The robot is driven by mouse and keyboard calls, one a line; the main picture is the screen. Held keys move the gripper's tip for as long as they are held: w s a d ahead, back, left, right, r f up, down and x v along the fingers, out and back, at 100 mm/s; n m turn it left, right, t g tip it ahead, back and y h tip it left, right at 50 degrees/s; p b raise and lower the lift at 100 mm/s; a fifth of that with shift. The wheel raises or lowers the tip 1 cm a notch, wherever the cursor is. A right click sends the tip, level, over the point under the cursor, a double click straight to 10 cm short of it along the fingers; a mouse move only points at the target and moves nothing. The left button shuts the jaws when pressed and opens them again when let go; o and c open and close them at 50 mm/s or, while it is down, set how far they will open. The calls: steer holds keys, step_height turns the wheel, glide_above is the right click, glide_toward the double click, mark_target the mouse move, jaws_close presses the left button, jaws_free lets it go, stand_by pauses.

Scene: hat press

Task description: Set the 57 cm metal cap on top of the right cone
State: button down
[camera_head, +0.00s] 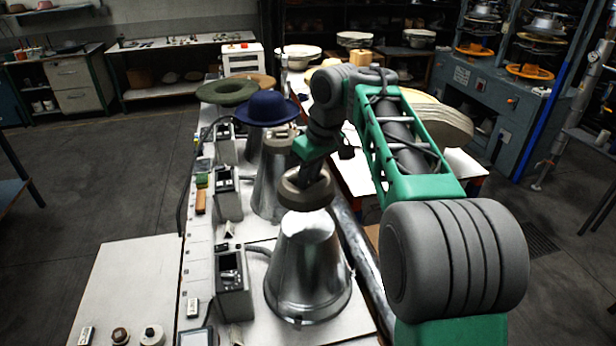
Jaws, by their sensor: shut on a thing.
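The metal cap (303,200) is a round grey-brown piece with a raised rim. My gripper (310,176) is shut on it from above; the fingertips are partly hidden by the cap's rim. The cap is over the top of the nearest silver cone (308,265), the right cone of the row. It looks roughly level. I cannot tell whether its underside touches the cone's top. No size marking on the cap is readable.
Behind stand another metal cone (268,185), a blue hat (266,108) and a green hat (227,92). Control boxes (233,285) line the bench's left side. A metal pipe (358,255) runs close to the near cone's right. The white bench surface (130,285) at front left is mostly clear.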

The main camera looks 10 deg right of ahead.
steer(key=shift+s+f+b, duration=0.15)
steer(key=shift+s+b, duration=0.1)
steer(key=shift+b, duration=0.1)
step_height(320, 180, down, 8)
steer(key=b, duration=0.8)
steer(key=shift+f, duration=0.3)
steer(key=shift+d, duration=0.15)
steer(key=shift+f, duration=0.15)
stand_by(0.5)
